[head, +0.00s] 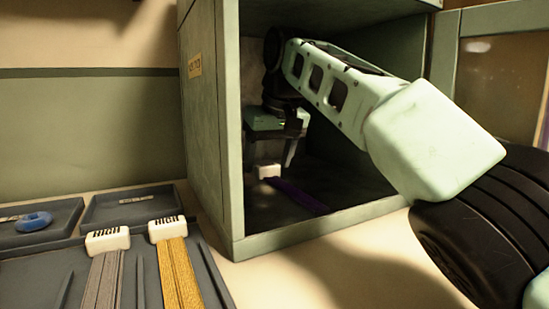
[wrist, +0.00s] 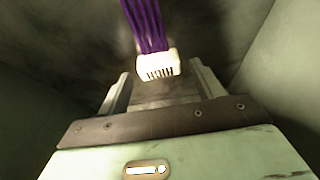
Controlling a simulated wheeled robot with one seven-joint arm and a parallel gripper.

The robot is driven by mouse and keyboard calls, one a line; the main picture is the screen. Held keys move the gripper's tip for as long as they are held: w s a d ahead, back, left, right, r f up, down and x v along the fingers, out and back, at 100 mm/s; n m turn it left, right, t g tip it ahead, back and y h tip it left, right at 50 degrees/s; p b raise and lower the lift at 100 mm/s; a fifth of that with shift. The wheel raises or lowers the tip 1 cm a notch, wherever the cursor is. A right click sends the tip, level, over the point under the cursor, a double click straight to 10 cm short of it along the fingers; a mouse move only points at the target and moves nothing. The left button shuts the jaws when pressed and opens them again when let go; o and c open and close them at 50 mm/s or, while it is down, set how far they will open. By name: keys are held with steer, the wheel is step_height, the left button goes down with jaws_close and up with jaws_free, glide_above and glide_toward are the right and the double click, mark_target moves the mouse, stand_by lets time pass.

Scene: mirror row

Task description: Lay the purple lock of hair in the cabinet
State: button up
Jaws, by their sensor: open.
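The purple lock of hair (head: 299,196) lies on the floor inside the open green cabinet (head: 213,130). Its white end cap (head: 268,170) is at the left end in the head view. My gripper (head: 285,160) is inside the cabinet, above the cap and apart from the lock as far as I can see. In the wrist view the lock (wrist: 145,25) runs away from the cap (wrist: 158,66), which shows just beyond the open, empty fingers (wrist: 160,82). The far end of the lock is cut off in the wrist view.
A dark tray (head: 70,278) at left holds a grey lock (head: 103,280) and a golden lock (head: 178,275) with white caps. The cabinet's walls and top closely surround my arm. A glass door (head: 505,75) stands open at right.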

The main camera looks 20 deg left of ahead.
step_height(320, 180, up, 2)
steer(key=shift+s+d+r+p, duration=0.1)
steer(key=shift+r+p, duration=0.05)
steer(key=shift+p, duration=0.65)
steer(key=shift+s+d+f+b, duration=0.3)
steer(key=shift+d+b, duration=0.1)
steer(key=shift+b, duration=0.8)
steer(key=s+d+b, duration=0.2)
steer(key=d+b, duration=0.1)
steer(key=b, duration=0.3)
steer(key=shift+s, duration=0.2)
steer(key=b, duration=0.6)
glide_above(305, 196)
steer(key=a, duration=0.1)
steer(key=shift+w+a+r, duration=0.1)
steer(key=shift+w+a, duration=0.1)
steer(key=shift+w, duration=0.25)
steer(key=shift+s+d+r+b, duration=0.15)
steer(key=shift+s+d+b, duration=0.3)
steer(key=shift+d+b, duration=0.25)
